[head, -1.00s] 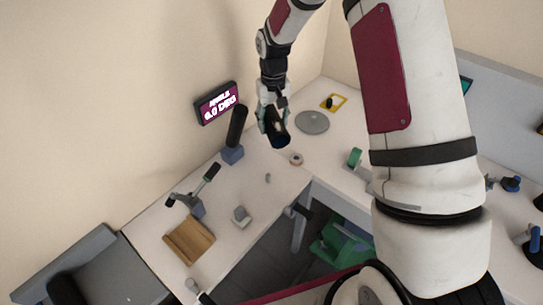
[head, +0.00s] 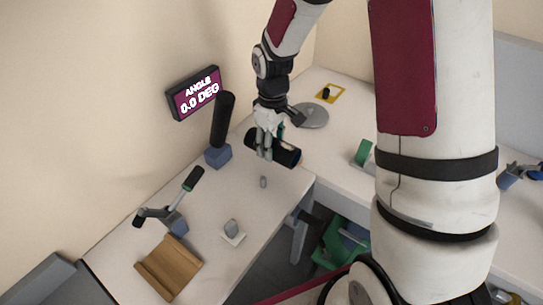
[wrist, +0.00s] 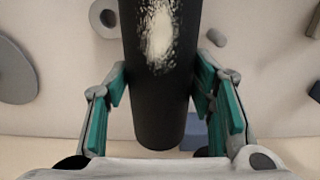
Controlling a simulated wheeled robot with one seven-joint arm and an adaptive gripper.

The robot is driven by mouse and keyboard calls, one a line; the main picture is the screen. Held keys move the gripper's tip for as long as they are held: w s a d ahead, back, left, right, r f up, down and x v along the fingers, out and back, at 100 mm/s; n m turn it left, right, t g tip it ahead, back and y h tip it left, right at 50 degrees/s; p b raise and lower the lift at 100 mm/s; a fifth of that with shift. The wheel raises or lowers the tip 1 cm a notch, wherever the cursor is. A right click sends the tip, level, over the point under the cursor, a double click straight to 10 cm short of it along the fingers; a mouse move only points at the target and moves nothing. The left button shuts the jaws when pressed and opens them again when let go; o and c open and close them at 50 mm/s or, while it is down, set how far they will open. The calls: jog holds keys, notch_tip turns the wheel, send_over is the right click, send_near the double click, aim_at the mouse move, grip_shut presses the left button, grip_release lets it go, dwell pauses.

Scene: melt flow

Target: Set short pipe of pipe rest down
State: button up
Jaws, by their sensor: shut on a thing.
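My gripper (head: 267,146) is shut on a short black pipe (head: 285,152) above the white table near its inner corner. The pipe lies across the fingers, its right end lower in the head view. In the wrist view the pipe (wrist: 160,110) runs from the top edge down between the teal finger pads of my gripper (wrist: 160,82), with a whitish speckled patch on its surface. A brown wooden block (head: 168,268) with a raised edge, perhaps the pipe rest, lies on the table at lower left. The gap between pipe and table is hard to judge.
A lever tool (head: 172,217), a small grey piece (head: 232,232) and a grey peg (head: 263,182) stand nearer. A grey disc (head: 309,116) lies behind. Table between is clear.

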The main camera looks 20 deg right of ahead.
jog(key=shift+f, duration=2.5)
jog(key=shift+f, duration=0.15)
jog(key=o, duration=1.1)
